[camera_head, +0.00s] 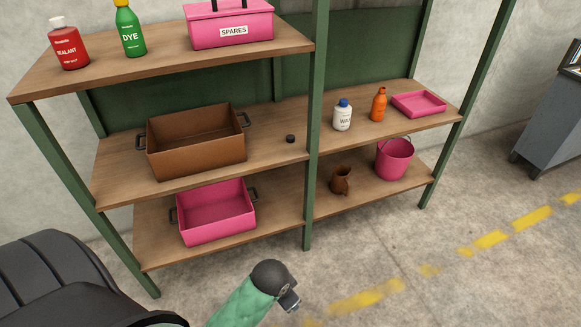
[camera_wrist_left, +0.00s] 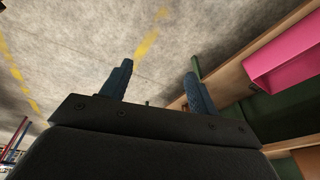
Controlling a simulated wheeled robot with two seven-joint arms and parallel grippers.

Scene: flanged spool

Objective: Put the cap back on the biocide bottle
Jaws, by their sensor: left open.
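A small dark cap (camera_head: 290,138) lies on the middle shelf, between the brown bin and the green upright. An orange bottle (camera_head: 378,105) stands upright on the same shelf, right of that upright. No separate cap shows on it, and its label cannot be read, so I cannot tell for sure that it is the biocide bottle. My left gripper (camera_wrist_left: 158,69) is open and empty in the left wrist view, its two blue fingers apart, with floor behind them. My right gripper is not in view.
A white bottle with a blue cap (camera_head: 342,115) and a pink tray (camera_head: 419,103) flank the orange bottle. The brown bin (camera_head: 197,143) stands left of the dark cap. The green upright (camera_head: 316,120) divides the shelf. A brown jug (camera_head: 341,180) and pink bucket (camera_head: 394,160) stand below.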

